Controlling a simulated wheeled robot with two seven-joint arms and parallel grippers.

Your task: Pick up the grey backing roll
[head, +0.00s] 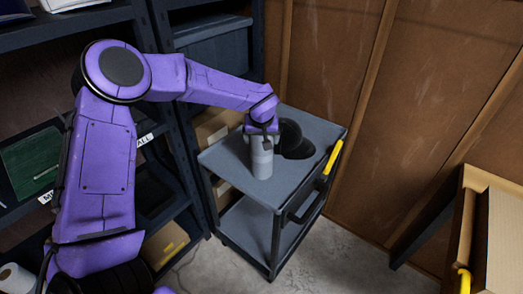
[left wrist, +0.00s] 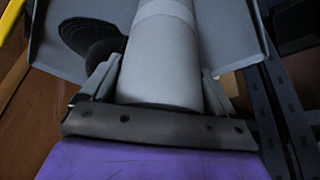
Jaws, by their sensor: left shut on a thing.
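The grey backing roll (head: 262,162) stands upright on the top of a grey cart (head: 222,157). A paler band runs around it. My left gripper (head: 262,132) comes down over its upper end and is shut on it. In the left wrist view the roll (left wrist: 163,55) lies between the two fingers of my left gripper (left wrist: 160,85), one on each side. The roll's lower end still appears to meet the cart top, but I cannot tell whether it touches. My right gripper is not in view.
A black rounded object (head: 294,140) sits on the cart just right of the roll. The cart has a yellow handle (head: 333,158). Dark shelving (head: 180,130) stands at left, a brown panelled wall (head: 335,70) behind. A wooden piece (head: 500,235) is at lower right. Concrete floor is open in front.

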